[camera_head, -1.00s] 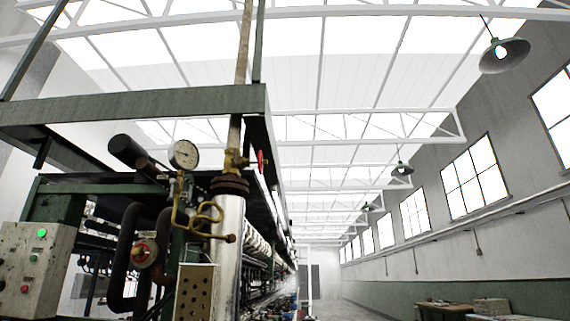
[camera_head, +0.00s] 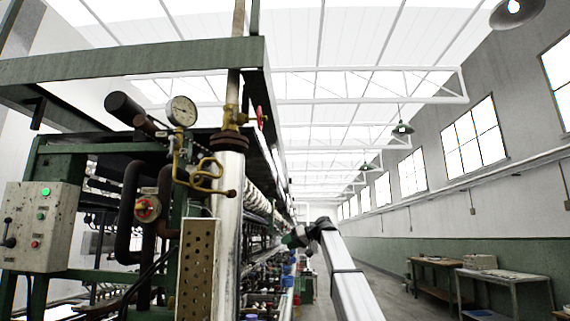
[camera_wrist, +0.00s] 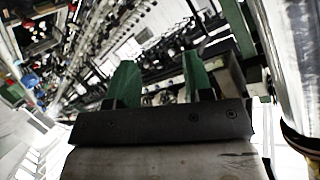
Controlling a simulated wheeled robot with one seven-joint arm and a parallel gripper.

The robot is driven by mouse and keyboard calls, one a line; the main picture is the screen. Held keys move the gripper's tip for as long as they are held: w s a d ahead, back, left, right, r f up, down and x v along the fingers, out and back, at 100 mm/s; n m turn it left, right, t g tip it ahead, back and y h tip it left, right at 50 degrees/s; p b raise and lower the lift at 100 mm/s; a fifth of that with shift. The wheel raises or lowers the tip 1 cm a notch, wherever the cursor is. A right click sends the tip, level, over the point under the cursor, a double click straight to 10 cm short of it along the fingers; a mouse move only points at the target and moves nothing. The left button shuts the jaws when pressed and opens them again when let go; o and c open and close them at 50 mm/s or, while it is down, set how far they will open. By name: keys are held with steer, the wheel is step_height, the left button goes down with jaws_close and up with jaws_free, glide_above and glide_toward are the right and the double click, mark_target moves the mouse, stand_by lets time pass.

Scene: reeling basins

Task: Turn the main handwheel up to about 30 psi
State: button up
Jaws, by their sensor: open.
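A red handwheel (camera_head: 262,117) shows nearly edge-on at the right of the upright pipe, high up by a brass valve body (camera_head: 231,117). A smaller red-centred round knob (camera_head: 147,208) sits lower left among dark pipes. I cannot tell for certain which is the main one. The round white gauge (camera_head: 182,111) stands left of the pipe; its reading is too small to tell. My gripper (camera_head: 292,240) is right of the pipe and below the red handwheel, apart from it. In the wrist view my gripper (camera_wrist: 160,80) is open, with two green fingers and nothing between them.
The shiny upright pipe (camera_head: 228,230) and a perforated box (camera_head: 196,270) stand left of my arm. A control box (camera_head: 40,228) with a green light is far left. Green beams (camera_head: 150,58) run overhead. Tables (camera_head: 505,277) stand along the right wall, with open floor before them.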

steer(key=s+a+r+n+g+y, duration=0.1)
steer(key=s+r+n+y, duration=0.1)
steer(key=r, duration=1.2)
steer(key=s+a+r+n+y, duration=0.1)
steer(key=r+n, duration=0.1)
steer(key=r, duration=1.3)
steer(key=n+g+y, duration=0.3)
steer(key=n, duration=0.2)
glide_toward(262, 119)
steer(key=w+r, duration=0.1)
steer(key=a, duration=0.7)
steer(key=shift+w, duration=0.25)
steer(key=shift+c, duration=0.3)
